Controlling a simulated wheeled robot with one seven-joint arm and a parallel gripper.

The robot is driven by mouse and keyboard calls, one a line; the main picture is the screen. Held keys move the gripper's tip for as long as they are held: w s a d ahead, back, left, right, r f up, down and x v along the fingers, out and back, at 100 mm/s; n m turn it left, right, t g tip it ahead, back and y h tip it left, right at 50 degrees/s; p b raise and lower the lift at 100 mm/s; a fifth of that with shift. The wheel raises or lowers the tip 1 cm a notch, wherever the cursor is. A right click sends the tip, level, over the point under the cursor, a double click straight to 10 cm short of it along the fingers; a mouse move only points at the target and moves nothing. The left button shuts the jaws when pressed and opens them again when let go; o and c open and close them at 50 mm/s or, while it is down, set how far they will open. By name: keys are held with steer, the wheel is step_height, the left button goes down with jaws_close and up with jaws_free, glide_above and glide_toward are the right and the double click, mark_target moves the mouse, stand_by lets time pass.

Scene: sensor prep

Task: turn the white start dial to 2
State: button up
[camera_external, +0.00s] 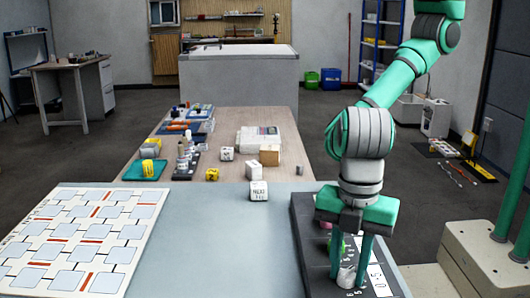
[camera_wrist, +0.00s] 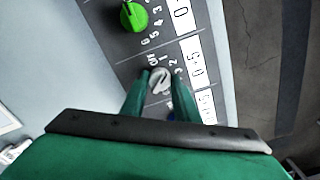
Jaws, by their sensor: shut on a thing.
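The white start dial (camera_wrist: 159,80) sits on a dark panel (camera_wrist: 125,43) with printed numbers around it. In the wrist view the digits 1 and 2 show just above and right of the dial. I cannot tell for sure where its pointer stands. My gripper (camera_wrist: 160,88) is pointed down at the dial, its two green fingers shut on its sides. In the external view the dial (camera_external: 346,277) shows between the fingertips of my gripper (camera_external: 351,280), and the panel (camera_external: 306,225) lies at the right end of the grey table.
A green dial (camera_wrist: 134,16) sits on the same panel, beside white number labels (camera_wrist: 196,62). A white board with squares (camera_external: 80,240) lies at the left. The grey surface (camera_external: 215,250) between board and panel is clear.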

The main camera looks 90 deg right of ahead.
mark_target(348, 270)
steer(key=shift+r+m, duration=0.1)
steer(key=shift+m, duration=0.6)
steer(key=o, duration=1.1)
steer(key=shift+c, duration=0.2)
step_height(348, 270, up, 11)
stand_by(0.3)
